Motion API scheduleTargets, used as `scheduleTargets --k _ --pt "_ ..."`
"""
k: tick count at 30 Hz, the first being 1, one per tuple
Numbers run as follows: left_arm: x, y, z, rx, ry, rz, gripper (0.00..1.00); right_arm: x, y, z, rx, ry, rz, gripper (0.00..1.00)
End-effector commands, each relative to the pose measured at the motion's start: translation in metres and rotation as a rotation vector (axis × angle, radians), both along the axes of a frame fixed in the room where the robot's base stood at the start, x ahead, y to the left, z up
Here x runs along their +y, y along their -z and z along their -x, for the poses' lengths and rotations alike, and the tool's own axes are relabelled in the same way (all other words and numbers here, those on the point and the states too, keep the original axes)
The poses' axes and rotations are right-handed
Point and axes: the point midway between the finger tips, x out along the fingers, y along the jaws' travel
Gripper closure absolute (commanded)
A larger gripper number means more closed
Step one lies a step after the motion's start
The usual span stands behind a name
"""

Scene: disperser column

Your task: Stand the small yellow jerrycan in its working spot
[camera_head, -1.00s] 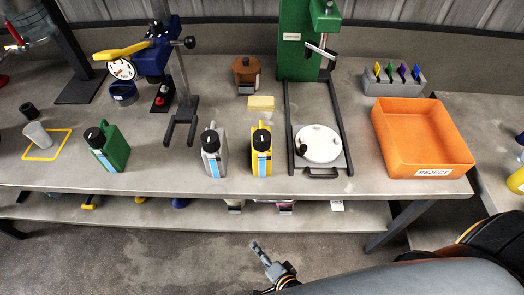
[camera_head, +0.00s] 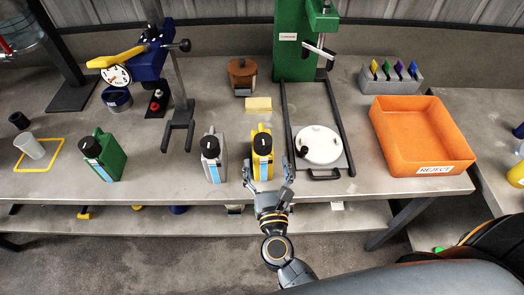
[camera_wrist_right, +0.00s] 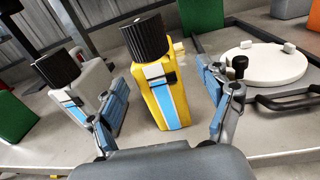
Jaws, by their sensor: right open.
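The small yellow jerrycan (camera_head: 262,157) with a black cap stands upright near the front edge of the bench, between the grey jerrycan and the green press. In the right wrist view the yellow jerrycan (camera_wrist_right: 168,92) stands between the two blue-padded fingers. My right gripper (camera_head: 268,172) is open around its near side; a gap shows beside each finger. A yellow outlined square (camera_head: 57,153) is marked on the bench at the left, with a grey cup (camera_head: 31,148) standing on its left side. My left gripper is not in view.
The grey jerrycan (camera_head: 213,158) stands close on the left, near my left-hand finger. A green jerrycan (camera_head: 103,157) stands farther left. The press tray with a white round lid (camera_head: 319,145) is close on the right. An orange reject bin (camera_head: 422,136) stands beyond.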

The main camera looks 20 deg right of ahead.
Motion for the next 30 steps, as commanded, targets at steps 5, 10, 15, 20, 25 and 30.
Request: scheduleTargets --k 5,10,15,20,25,30 --pt "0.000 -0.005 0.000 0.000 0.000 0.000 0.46 -0.003 -0.001 -0.014 0.000 0.000 0.001 0.21" --pt "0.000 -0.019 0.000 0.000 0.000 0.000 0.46 -0.004 -0.010 -0.034 -0.002 0.000 0.002 0.21" --pt "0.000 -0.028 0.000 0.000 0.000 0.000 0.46 -0.007 -0.009 -0.058 0.000 -0.001 0.003 0.21" --pt "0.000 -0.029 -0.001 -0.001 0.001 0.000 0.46 -0.009 -0.007 -0.066 0.002 -0.001 0.003 0.21" --pt "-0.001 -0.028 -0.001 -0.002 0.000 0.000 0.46 -0.009 -0.006 -0.066 0.002 -0.001 0.003 0.21" --pt "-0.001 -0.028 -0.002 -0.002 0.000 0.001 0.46 -0.009 -0.006 -0.065 0.002 -0.001 0.003 0.53"
